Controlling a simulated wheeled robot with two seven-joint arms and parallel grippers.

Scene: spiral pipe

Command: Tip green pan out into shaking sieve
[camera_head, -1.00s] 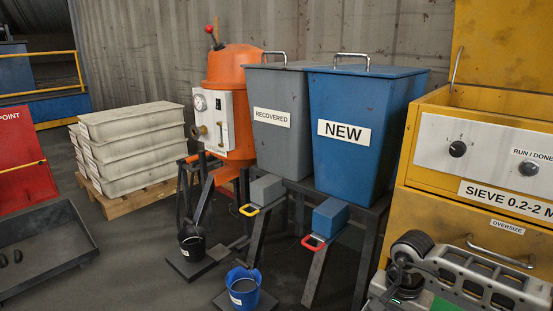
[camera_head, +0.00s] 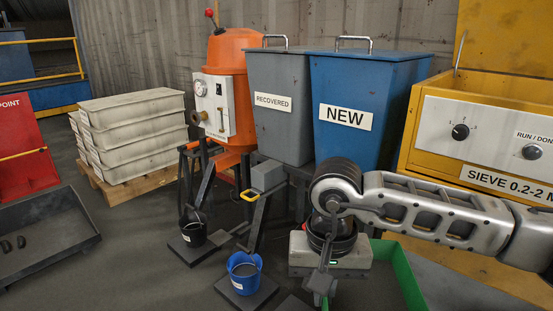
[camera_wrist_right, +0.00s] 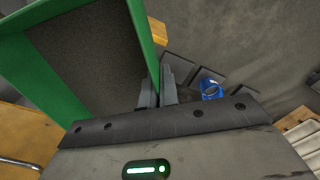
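The green pan (camera_head: 400,270) shows partly at the lower right of the head view, behind and below my right forearm. In the right wrist view the green pan (camera_wrist_right: 143,45) fills the upper left, with a dark grey grainy surface inside its green walls. My right gripper (camera_head: 322,285) is at the pan's left side. In the right wrist view its fingers (camera_wrist_right: 158,88) stand on either side of the pan's wall, closed on it. The yellow sieve (camera_head: 490,125) stands at the right with its lid raised; its inside is mostly hidden. My left gripper is out of view.
A blue NEW bin (camera_head: 365,85) and a grey RECOVERED bin (camera_head: 280,100) stand on a frame left of the sieve. A blue bucket (camera_head: 244,275) and a black bucket (camera_head: 194,232) sit on floor plates. An orange vessel (camera_head: 234,62) and stacked pale trays (camera_head: 132,135) are further left.

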